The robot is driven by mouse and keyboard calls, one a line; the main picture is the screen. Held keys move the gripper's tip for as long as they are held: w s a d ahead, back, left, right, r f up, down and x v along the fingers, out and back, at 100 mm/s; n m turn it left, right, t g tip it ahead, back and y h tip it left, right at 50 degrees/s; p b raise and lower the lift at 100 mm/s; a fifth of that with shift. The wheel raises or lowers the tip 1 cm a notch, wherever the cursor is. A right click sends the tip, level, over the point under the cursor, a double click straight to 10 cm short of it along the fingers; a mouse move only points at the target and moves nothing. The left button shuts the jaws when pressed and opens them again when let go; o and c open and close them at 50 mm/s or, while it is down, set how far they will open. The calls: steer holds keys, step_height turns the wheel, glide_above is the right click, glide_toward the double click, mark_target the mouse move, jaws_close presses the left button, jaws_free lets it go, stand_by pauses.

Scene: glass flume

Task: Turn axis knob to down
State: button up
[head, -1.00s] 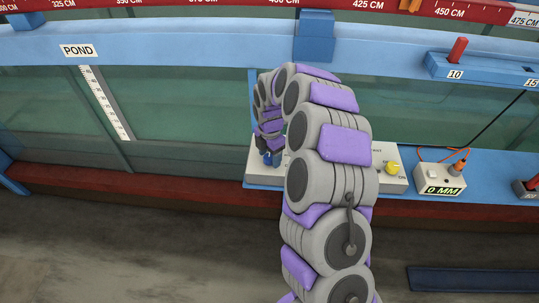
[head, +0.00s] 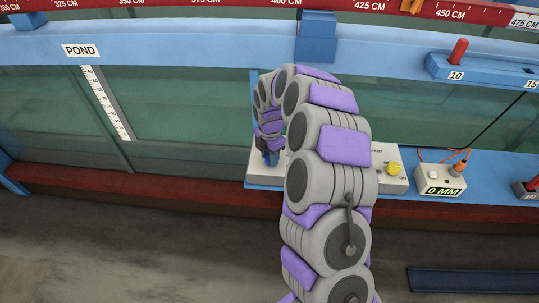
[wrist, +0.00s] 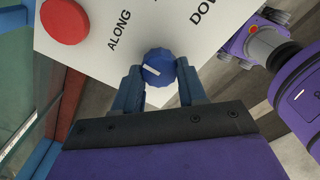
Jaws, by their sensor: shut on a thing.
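The blue axis knob (wrist: 158,68) stands on a white control panel (wrist: 110,15) in the wrist view. A white pointer line crosses its top on a slant. The panel carries the label "ALONG" to the upper left of the knob and a partly cut-off label, "DO...", to the upper right. My gripper (wrist: 160,84) has its two blue fingers on either side of the knob and is shut on it. In the head view my gripper (head: 270,155) is at the left part of the panel (head: 256,165); my arm hides the panel's middle.
A red button (wrist: 65,20) is left of the knob. In the head view a yellow knob (head: 393,168) sits at the panel's right end. A box reading "0 MM" (head: 440,180) with an orange cable stands further right. The glass flume wall is behind.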

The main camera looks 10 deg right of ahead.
steer(key=shift+w+d+r+m, duration=0.1)
steer(key=shift+m, duration=0.2)
steer(key=m+p, duration=0.2)
steer(key=m, duration=0.1)
steer(key=shift+w+r+m+p, duration=0.15)
steer(key=shift+m+p, duration=0.15)
steer(key=shift+p, duration=0.1)
steer(key=m+p, duration=0.2)
steer(key=m, duration=0.2)
steer(key=shift+m, duration=0.3)
steer(key=m+p, duration=0.1)
steer(key=m, duration=0.3)
steer(key=shift+w+m, duration=0.1)
steer(key=shift+m, duration=0.2)
steer(key=shift+m+p, duration=0.65)
steer(key=shift+m, duration=1.55)
steer(key=o, duration=1.1)
steer(key=shift+f, duration=0.2)
steer(key=shift+c, duration=0.2)
